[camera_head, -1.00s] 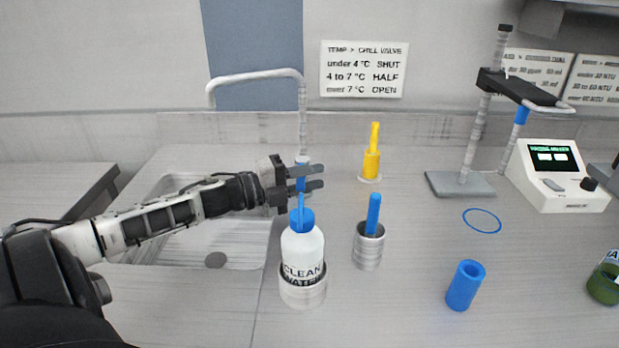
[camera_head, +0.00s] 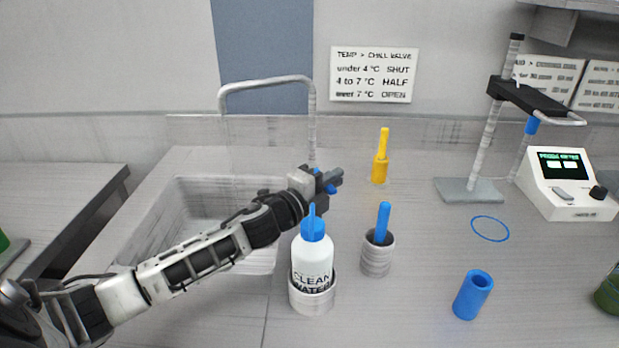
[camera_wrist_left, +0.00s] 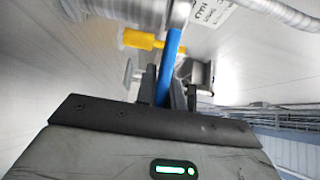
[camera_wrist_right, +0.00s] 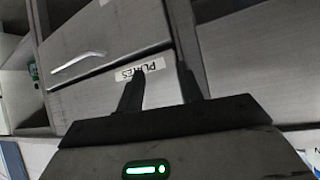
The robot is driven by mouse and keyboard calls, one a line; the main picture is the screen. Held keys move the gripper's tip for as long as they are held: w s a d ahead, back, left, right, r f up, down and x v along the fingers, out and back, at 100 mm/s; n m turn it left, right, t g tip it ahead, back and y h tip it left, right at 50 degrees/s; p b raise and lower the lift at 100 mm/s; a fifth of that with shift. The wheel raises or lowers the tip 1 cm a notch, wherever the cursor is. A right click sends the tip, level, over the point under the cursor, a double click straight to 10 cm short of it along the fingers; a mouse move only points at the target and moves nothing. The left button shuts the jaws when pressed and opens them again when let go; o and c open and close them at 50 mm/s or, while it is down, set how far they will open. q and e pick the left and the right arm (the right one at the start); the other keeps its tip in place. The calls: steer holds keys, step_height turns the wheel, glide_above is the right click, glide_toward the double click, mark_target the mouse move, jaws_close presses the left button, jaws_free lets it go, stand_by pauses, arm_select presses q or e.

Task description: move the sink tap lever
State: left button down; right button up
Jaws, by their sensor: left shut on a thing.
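The sink tap is a grey curved spout (camera_head: 265,82) rising behind the right side of the sink. Its blue lever (camera_head: 330,188) is mostly hidden by my left gripper (camera_head: 331,180) in the head view. In the left wrist view the lever (camera_wrist_left: 168,68) is a blue bar running between the fingers of my left gripper (camera_wrist_left: 170,85), which is shut on it. My right gripper (camera_wrist_right: 158,78) shows only in its own wrist view. Its fingers are apart with nothing between them, in front of a drawer front labelled PLATES (camera_wrist_right: 140,70).
A white CLEAN WATER bottle (camera_head: 312,258) stands in a holder just in front of my left gripper. A grey cup with a blue handle (camera_head: 377,255), a yellow valve (camera_head: 380,165) and a blue tube (camera_head: 473,295) stand to the right. The sink basin (camera_head: 200,200) is empty.

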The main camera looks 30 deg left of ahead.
steer(key=shift+s+d+f, duration=0.15)
steer(key=shift+s+f, duration=0.15)
steer(key=shift+f, duration=0.05)
arm_select(q)
steer(key=c, duration=1.5)
jaws_free()
steer(key=shift+w, duration=0.1)
steer(key=shift+s+f, duration=0.1)
steer(key=shift+s, duration=0.25)
steer(key=b+v, duration=0.2)
steer(key=v, duration=1.2)
steer(key=shift+d, duration=0.2)
steer(key=shift+s+a, duration=0.1)
steer(key=shift+s, duration=0.55)
arm_select(e)
steer(key=shift+f, duration=0.45)
arm_select(q)
steer(key=shift+c, duration=0.3)
